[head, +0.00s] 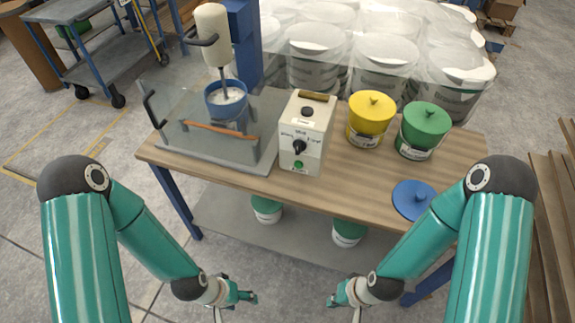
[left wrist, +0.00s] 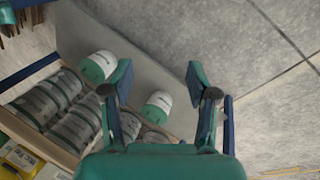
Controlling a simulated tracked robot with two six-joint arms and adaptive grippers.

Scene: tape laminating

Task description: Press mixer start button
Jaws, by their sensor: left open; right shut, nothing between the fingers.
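The mixer (head: 214,35) is cream-white and stands at the back left of the table over a blue pot (head: 228,100) with pale contents. A white control box (head: 318,130) stands right of it. Its front has a black knob (head: 299,147) and a green button (head: 298,165) below; a dark round button (head: 307,111) sits on its sloped top. My left gripper (head: 248,298) is open and empty, low in front of the table, well apart from the box; its fingers also show in the left wrist view (left wrist: 155,80). My right gripper (head: 334,300) is shut and empty, also low in front.
The wooden table (head: 350,185) holds a yellow pot (head: 370,120), a green pot (head: 424,132) and a blue lid (head: 412,199). A clear guard with an orange-brown bar (head: 220,129) stands before the mixer. Green-and-white cans (head: 266,208) stand on the lower shelf (head: 300,236).

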